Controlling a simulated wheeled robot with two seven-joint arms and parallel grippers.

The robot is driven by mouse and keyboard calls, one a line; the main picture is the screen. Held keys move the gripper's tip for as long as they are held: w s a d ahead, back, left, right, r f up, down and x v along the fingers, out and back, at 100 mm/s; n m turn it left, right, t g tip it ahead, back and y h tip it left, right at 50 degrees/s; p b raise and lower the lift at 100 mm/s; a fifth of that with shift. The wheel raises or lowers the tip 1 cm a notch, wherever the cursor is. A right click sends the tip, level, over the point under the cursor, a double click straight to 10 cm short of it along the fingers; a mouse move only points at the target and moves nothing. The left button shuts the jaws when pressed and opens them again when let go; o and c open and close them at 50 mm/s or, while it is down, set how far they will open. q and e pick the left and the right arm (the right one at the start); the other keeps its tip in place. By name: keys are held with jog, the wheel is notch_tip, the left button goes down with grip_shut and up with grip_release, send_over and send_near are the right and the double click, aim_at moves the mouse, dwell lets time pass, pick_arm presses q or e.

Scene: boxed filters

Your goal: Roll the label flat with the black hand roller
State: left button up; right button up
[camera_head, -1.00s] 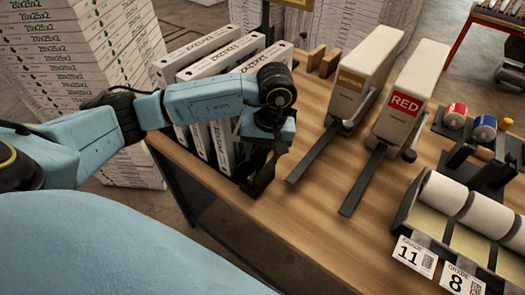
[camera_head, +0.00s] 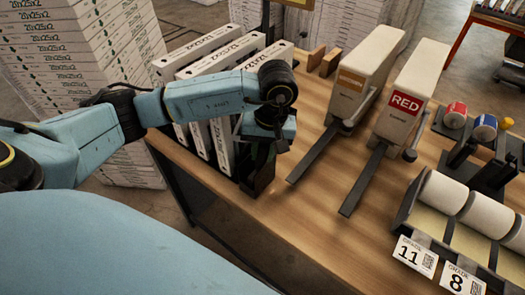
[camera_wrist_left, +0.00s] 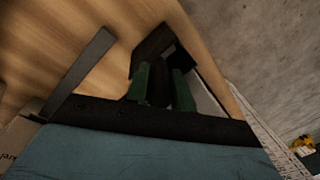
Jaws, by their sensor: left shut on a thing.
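My left gripper (camera_head: 258,160) is low at the table's near edge, beside the front end of the nearest upright filter box (camera_head: 222,146). Its green fingers (camera_wrist_left: 163,85) are shut on a dark thing (camera_wrist_left: 155,45), which looks like the black hand roller. In the head view the black roller (camera_head: 258,180) is under the gripper, just right of the box end; whether it touches the box or the table I cannot tell. The label to be rolled cannot be made out; the gripper and roller cover part of that area. My right gripper is not in view.
Two label dispensers (camera_head: 362,75) (camera_head: 411,100), the nearer marked RED, stand on the wooden table (camera_head: 290,215) with dark arms reaching forward. A rack of white rolls (camera_head: 441,198) is at the right. Stacked boxes (camera_head: 75,60) stand behind left. Table between gripper and roll rack is mostly clear.

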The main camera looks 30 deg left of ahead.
pick_arm(q)
jog(key=shift+d+r+p, duration=0.15)
jog(key=shift+r+p, duration=1.45)
jog(key=shift+r, duration=1.8)
notch_tip(320, 180, up, 6)
jog(key=p, duration=0.3)
jog(key=shift+r, duration=0.25)
